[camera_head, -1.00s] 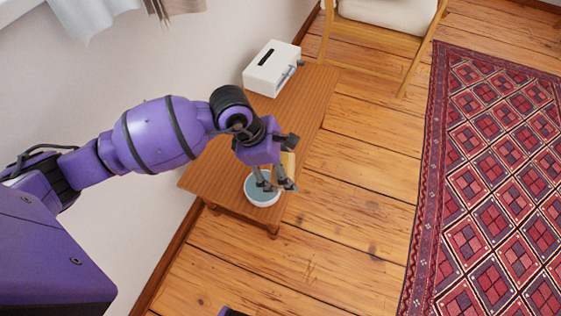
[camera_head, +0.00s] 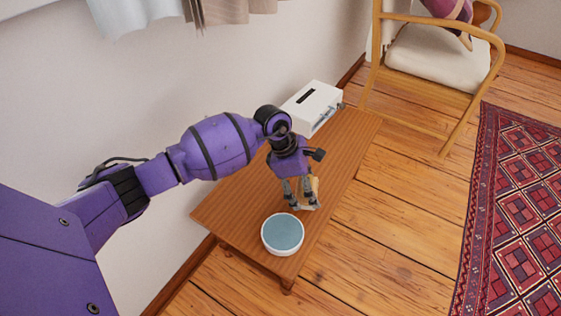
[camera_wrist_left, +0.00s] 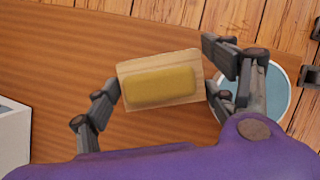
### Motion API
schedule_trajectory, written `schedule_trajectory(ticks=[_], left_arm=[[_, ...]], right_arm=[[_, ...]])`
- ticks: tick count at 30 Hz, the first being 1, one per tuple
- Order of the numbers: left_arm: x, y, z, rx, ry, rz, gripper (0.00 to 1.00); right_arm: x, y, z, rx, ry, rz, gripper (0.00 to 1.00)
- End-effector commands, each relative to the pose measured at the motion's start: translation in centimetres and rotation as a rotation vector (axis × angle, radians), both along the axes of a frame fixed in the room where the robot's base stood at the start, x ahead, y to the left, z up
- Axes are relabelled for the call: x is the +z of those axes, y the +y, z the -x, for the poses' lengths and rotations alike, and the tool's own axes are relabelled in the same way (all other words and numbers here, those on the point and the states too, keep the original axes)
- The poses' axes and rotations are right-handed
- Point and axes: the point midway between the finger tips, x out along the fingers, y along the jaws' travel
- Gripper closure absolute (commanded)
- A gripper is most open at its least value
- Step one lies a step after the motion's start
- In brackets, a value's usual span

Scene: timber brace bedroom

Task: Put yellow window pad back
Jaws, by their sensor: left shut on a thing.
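The yellow window pad (camera_head: 314,187) is a yellow block on a pale wooden backing, seen clearly in the left wrist view (camera_wrist_left: 160,87). My left gripper (camera_head: 303,204) is shut on it, with fingers at both ends of the pad. In the head view the fingers point down over the small wooden table (camera_head: 345,140), partly hiding the pad. I cannot tell whether the pad touches the tabletop. A white bowl (camera_head: 284,251) with a blue-grey inside stands just in front of the gripper, near the table's front end. My right gripper is out of view.
A white box (camera_head: 310,104) with a dark slot stands at the table's far end, beside the wall. A wooden armchair (camera_head: 428,65) with a pale seat is behind, and a red patterned rug (camera_head: 520,230) lies right. The table's middle left is clear.

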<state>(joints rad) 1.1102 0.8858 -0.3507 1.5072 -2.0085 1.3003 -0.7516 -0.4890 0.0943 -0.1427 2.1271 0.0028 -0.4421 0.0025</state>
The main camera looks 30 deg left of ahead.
Motion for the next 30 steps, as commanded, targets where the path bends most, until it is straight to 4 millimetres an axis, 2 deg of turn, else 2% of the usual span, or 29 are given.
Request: schedule_trajectory(ticks=[5,13,22,23,24,27,30], left_arm=[[-0.5,0.1,-1.0,-0.001,-0.007,0.003,0.44],[-4.1,0.2,-1.4,-0.002,-0.007,0.003,0.44],[-4.1,0.3,-1.5,-0.002,-0.008,0.001,0.44],[-4.2,0.3,-1.4,-0.003,-0.008,0.001,0.21],[-4.1,0.2,-1.4,-0.002,-0.008,0.001,0.16],[-4.1,0.2,-1.4,-0.002,-0.008,0.001,0.04],[-4.1,0.2,-1.4,-0.002,-0.008,0.001,0.04]], right_arm=[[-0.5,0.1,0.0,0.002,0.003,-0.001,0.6],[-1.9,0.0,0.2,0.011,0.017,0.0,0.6],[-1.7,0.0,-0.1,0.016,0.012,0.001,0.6],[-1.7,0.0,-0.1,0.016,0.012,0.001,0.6],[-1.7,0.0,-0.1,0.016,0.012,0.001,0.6],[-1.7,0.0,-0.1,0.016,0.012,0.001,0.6],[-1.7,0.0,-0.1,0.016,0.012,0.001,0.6]])
